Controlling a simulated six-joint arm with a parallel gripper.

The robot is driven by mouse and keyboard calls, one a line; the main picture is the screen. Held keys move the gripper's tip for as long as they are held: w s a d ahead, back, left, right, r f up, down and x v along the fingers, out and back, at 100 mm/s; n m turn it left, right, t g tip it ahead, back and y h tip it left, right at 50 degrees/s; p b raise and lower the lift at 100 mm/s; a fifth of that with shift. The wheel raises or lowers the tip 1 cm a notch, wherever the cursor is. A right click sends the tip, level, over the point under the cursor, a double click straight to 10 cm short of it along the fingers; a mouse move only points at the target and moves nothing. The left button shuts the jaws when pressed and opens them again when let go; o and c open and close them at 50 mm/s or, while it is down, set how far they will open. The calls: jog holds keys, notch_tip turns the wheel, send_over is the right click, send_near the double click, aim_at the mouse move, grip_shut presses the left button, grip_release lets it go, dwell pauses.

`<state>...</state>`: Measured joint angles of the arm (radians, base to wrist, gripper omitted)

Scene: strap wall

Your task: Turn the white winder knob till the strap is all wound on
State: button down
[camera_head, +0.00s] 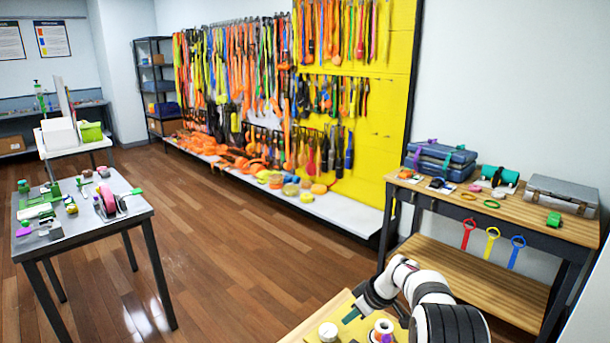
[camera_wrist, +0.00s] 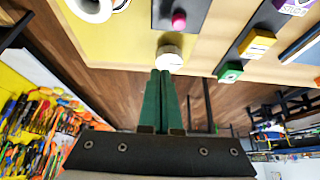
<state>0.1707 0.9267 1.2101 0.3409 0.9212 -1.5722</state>
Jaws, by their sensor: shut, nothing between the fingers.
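The white winder knob (camera_wrist: 169,58) is a round white cap with a pale wood-coloured side in the wrist view, at the edge of a yellow surface. A white round cap (camera_head: 328,331) that looks like the same knob shows at the bottom of the head view. My gripper (camera_wrist: 160,73) is shut and empty, its green fingers together, with the tips just short of the knob in the picture. I cannot tell whether they touch it. It also shows in the head view (camera_head: 349,317), just right of the white cap. I cannot make out the strap for certain.
A dark strip with a pink knob (camera_wrist: 179,20) lies beyond the white knob. A white ring (camera_wrist: 91,7) is at upper left, and a yellow block (camera_wrist: 257,43) and green block (camera_wrist: 230,72) are at right. In the head view, a white-and-purple roll (camera_head: 383,329) stands near my gripper.

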aim_at(328, 333)
jog(key=a+f, duration=0.1)
jog(key=f, duration=0.1)
jog(key=s+f, duration=0.1)
jog(key=f, duration=0.1)
jog(key=s+a+f, duration=0.1)
jog(key=f, duration=0.1)
jog(key=shift+s+a, duration=0.1)
jog(key=shift+a, duration=0.2)
jog(key=shift+w+a, duration=0.1)
jog(key=shift+w, duration=0.15)
dwell(0.5)
jog(key=shift+w+d, duration=0.35)
jog(key=shift+d, duration=0.25)
jog(key=shift+w+d, duration=0.35)
jog(key=shift+w, duration=0.15)
jog(key=shift+w+d, duration=0.1)
jog(key=shift+w, duration=0.1)
dwell(0.4)
